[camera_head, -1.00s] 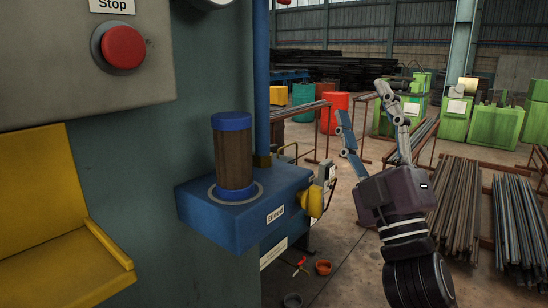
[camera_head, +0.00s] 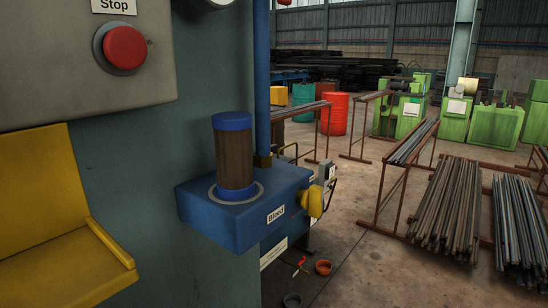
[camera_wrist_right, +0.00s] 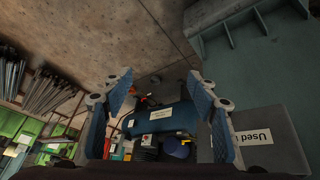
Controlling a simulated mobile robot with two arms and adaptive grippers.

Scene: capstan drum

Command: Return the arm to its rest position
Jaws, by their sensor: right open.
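My right gripper (camera_wrist_right: 156,80) shows in the right wrist view, with its two blue-padded fingers spread wide and nothing between them. It is out of the head view. Past the fingers, the wrist view shows a blue unit (camera_wrist_right: 175,117) with a white label, apart from the fingers. My left gripper is in neither view. In the head view, the capstan drum (camera_head: 235,158), brown with a blue cap, stands upright on a blue block (camera_head: 225,228) labelled "Bleed". A yellow knob (camera_head: 312,202) is on the block's right side.
A red stop button (camera_head: 124,48) is on the grey panel at upper left, above a yellow tray (camera_head: 62,265). Pipe bundles (camera_head: 457,205) lie at right. Small pots (camera_head: 323,267) sit on the floor (camera_head: 375,265), which is open in the middle. A grey bin-like part (camera_wrist_right: 270,145) reads "Used".

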